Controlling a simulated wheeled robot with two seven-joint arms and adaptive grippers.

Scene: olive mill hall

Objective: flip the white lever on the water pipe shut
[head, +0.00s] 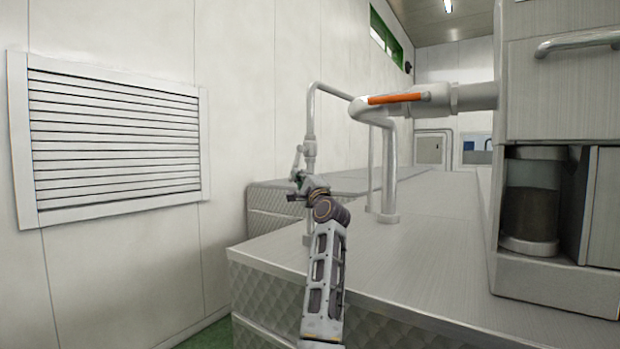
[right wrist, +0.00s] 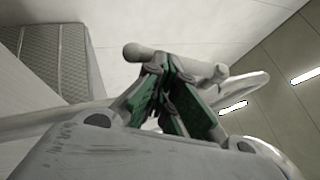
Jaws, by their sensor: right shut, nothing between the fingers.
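The white lever (head: 297,158) sits on the left side of the thin white water pipe (head: 310,122) near the wall, hanging slightly tilted beside the valve body. My right gripper (head: 298,189) is just below it, shut and empty. In the right wrist view, the green-padded fingertips (right wrist: 172,68) meet in front of a pale bar with a rounded end, which seems to be the lever (right wrist: 138,52). The fingertips overlap the bar in the picture; I cannot tell whether they touch it. My left gripper is not in view.
A thicker pipe with an orange lever (head: 397,98) stands to the right, above the metal counter (head: 430,250). A cabinet with a glass jar (head: 530,200) is at the right. A louvred vent (head: 115,140) is on the left wall. The counter's front is clear.

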